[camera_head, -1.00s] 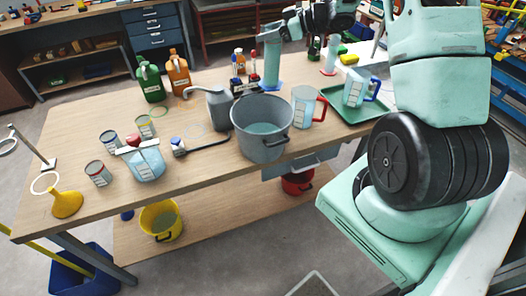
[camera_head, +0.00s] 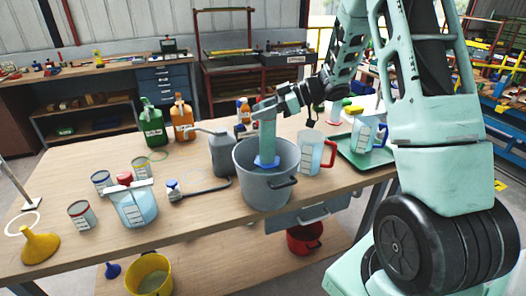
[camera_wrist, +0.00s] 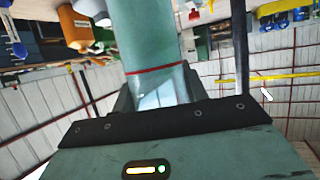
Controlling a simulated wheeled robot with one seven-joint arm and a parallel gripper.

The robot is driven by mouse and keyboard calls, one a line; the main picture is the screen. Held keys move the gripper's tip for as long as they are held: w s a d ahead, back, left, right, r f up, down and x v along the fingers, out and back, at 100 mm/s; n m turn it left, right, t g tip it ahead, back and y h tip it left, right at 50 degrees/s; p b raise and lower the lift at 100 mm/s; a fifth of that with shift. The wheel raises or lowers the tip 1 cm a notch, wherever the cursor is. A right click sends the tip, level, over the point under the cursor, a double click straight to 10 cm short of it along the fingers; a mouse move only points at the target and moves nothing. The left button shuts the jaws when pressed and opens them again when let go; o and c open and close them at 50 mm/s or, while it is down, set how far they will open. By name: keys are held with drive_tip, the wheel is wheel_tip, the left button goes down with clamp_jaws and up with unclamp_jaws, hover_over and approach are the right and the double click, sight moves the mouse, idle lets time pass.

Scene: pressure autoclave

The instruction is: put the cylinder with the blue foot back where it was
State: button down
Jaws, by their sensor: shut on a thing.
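The cylinder with the blue foot shows in the head view as a pale teal upright tube (camera_head: 268,135) with a blue foot (camera_head: 266,162) at its lower end. My gripper (camera_head: 266,106) is shut on its upper part, reaching in from the right. The foot appears within the outline of the grey bucket's (camera_head: 266,193) opening; I cannot tell its height over the bucket. In the wrist view the tube (camera_wrist: 148,40) stands between the jaws, with a red line around it and a clearer section by the gripper (camera_wrist: 155,110).
A grey can (camera_head: 222,155) stands left of the bucket. A red-handled jug (camera_head: 311,152) stands right of it, and a green tray (camera_head: 352,158) bears a blue-handled jug (camera_head: 364,134). Green (camera_head: 151,125) and orange (camera_head: 182,120) bottles stand behind.

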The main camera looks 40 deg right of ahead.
sight(262, 144)
wheel_tip(262, 144, down, 11)
drive_tip(key=shift+f+p, duration=0.1)
drive_tip(key=shift+p, duration=0.55)
drive_tip(key=shift+f, duration=0.1)
drive_tip(key=shift+f, duration=0.1)
drive_tip(key=c, duration=0.8)
unclamp_jaws()
drive_tip(key=shift+o, duration=0.2)
